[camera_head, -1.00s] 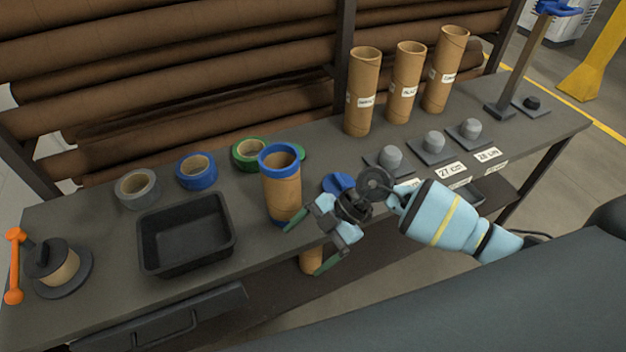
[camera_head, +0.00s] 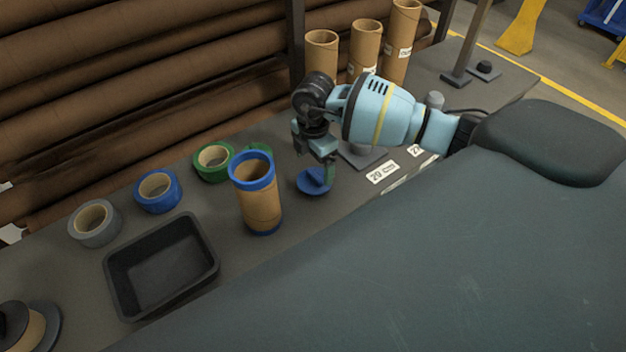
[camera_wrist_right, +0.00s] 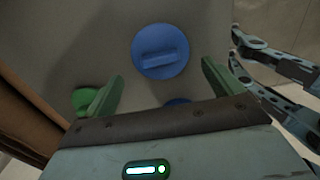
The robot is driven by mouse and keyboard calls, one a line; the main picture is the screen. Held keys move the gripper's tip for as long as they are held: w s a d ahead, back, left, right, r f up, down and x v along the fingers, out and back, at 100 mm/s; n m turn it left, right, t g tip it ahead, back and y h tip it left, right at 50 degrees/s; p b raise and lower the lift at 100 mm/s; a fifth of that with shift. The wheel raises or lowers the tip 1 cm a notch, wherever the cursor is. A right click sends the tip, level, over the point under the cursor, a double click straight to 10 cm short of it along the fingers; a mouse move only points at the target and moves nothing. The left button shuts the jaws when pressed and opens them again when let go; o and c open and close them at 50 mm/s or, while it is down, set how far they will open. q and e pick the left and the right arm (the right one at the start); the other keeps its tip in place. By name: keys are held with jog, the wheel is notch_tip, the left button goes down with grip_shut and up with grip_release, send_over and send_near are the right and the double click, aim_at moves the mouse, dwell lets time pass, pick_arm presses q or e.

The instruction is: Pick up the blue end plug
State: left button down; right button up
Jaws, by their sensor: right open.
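The blue end plug (camera_head: 314,181) is a flat blue disc with a raised bar grip on top. It rests on the grey bench, right of the blue-rimmed cardboard tube (camera_head: 262,205). It also shows in the right wrist view (camera_wrist_right: 160,50), with its bar facing the camera. My right gripper (camera_head: 316,162) points down just above and around the plug's place, partly covering it. In the wrist view its green fingers (camera_wrist_right: 160,88) are open and empty, with the plug lying beyond them, between their lines. I see no contact. My left gripper is not seen in the head view.
Grey, blue (camera_head: 157,191) and green tape rolls lie left of the tube, near a black tray (camera_head: 160,262). A green item (camera_head: 258,149) sits behind the tube. Grey plugs and tall cardboard tubes (camera_head: 366,45) stand on the right. Jointed metal parts edge the wrist view's right side.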

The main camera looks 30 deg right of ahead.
aim_at(314, 175)
jog(key=shift+f, duration=0.2)
jog(key=shift+s+f, duration=0.1)
jog(key=shift+f, duration=0.25)
notch_tip(314, 175, down, 4)
jog(key=shift+d+f, duration=0.1)
jog(key=shift+f, duration=0.05)
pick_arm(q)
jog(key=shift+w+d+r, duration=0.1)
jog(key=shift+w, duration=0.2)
pick_arm(e)
jog(key=c, duration=0.7)
